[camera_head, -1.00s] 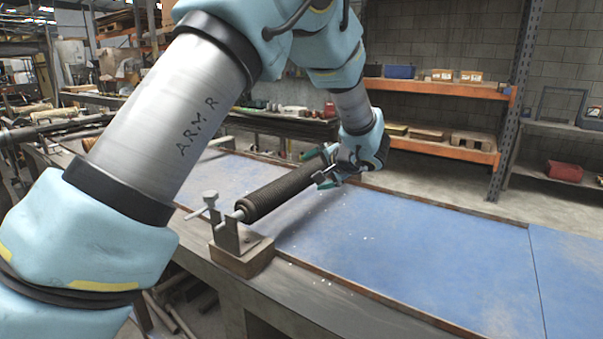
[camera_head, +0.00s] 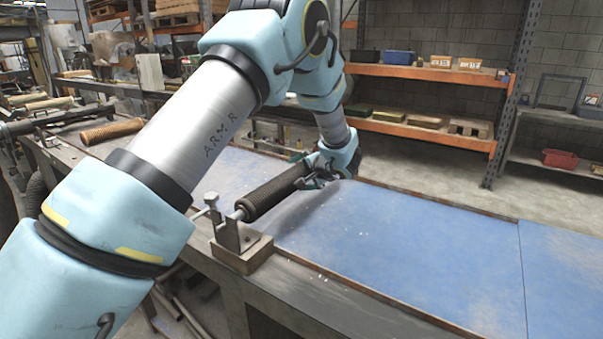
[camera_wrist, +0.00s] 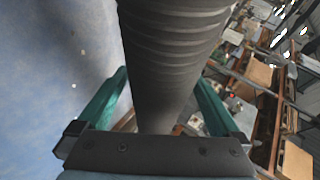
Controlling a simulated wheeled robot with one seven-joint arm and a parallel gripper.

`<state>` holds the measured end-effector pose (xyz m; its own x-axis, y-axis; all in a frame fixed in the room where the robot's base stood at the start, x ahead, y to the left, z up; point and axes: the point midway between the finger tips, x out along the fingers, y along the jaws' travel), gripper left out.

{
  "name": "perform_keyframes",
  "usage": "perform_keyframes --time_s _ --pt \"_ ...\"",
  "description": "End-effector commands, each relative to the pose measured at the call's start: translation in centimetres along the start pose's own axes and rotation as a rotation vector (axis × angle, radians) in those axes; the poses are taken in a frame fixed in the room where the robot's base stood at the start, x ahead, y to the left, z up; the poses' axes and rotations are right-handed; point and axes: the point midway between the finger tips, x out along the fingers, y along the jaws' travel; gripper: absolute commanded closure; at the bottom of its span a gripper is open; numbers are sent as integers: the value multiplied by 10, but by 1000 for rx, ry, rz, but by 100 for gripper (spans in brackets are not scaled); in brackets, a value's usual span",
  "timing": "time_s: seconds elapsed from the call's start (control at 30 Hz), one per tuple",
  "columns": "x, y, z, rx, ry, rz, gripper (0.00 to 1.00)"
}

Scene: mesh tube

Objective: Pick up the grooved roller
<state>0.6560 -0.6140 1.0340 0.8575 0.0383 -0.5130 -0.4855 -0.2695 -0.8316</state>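The grooved roller (camera_head: 272,193) is a dark ribbed cylinder. It lies lengthwise above the blue table, its near metal shaft end resting in a metal bracket on a wooden block (camera_head: 243,255). Its far end is hidden by my gripper (camera_head: 312,176). In the wrist view the roller (camera_wrist: 172,45) runs from the top edge down between the green fingers of my gripper (camera_wrist: 160,95). The fingers stand apart, one on each side of it. Gaps show beside the roller near the finger bases. Whether the fingertips touch it cannot be told.
The blue tabletop (camera_head: 400,238) is mostly clear to the right. A tan textured roller (camera_head: 112,130) lies at the left behind my arm. An orange shelf (camera_head: 425,135) with boxes stands beyond the table. A red bin (camera_head: 560,159) is at the far right.

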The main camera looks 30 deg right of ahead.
Motion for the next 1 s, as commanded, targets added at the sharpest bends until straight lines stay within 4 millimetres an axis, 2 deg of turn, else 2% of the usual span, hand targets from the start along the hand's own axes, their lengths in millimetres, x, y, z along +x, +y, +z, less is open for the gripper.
perform_keyframes --time_s 0.07,0.87,1.0 --pt "0 0 0 0 0 0 8" --pt "0 0 0 1 0 1 98" --pt "0 0 0 1 0 1 100"
